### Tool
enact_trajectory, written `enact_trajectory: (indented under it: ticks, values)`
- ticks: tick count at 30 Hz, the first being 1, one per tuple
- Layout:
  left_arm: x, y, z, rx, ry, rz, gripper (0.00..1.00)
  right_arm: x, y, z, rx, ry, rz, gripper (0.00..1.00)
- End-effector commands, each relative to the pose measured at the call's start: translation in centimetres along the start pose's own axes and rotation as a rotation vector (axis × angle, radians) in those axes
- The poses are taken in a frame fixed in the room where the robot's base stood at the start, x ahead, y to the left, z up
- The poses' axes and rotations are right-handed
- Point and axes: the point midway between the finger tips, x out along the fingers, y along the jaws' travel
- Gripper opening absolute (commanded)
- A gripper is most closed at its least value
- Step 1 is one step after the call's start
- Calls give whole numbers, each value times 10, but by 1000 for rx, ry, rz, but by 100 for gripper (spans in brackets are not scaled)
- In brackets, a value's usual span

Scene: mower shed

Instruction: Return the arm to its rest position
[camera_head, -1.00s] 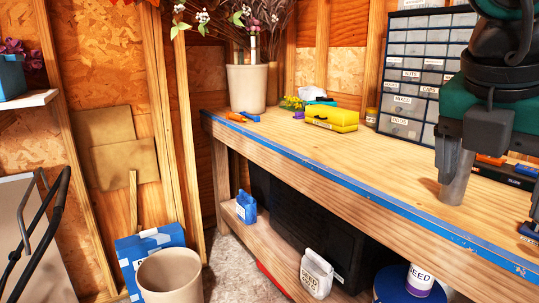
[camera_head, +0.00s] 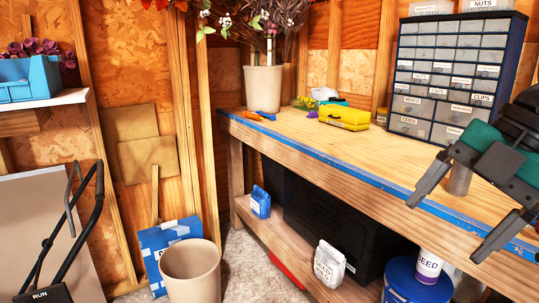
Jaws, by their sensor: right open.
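My right gripper (camera_head: 443,231) is at the right, in front of the workbench's front edge. Its two dark fingers are spread apart with nothing between them, and they point down and to the left. A grey cylinder (camera_head: 460,181) stands upright on the workbench (camera_head: 335,148), behind the gripper and partly hidden by it. The fingers appear clear of it. My left gripper is not in view.
A labelled drawer cabinet (camera_head: 455,75), a yellow case (camera_head: 344,117) and a plant pot (camera_head: 263,90) stand on the bench. Below are a seed jar (camera_head: 428,265), a blue bucket (camera_head: 405,283) and a white jug (camera_head: 329,262). A beige bin (camera_head: 190,273) stands on the floor.

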Motion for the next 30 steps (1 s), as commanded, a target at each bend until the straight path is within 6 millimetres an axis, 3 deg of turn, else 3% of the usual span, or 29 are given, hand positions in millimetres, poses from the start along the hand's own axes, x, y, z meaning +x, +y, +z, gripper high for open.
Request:
enact_trajectory:
  ticks: [3, 9, 17, 24, 30]
  values:
    - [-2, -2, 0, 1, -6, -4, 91, 14, 8, 9, 32, 199, 195, 87]
    - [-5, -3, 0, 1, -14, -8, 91, 35, 18, 35, 138, 418, 550, 87]
    - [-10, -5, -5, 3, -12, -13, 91, 76, 6, 87, 421, 500, 974, 87]
    - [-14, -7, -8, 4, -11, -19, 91, 149, -36, 125, 801, 407, 1209, 87]
    - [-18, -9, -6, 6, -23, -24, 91, 234, -85, 119, 1161, 275, 1226, 87]
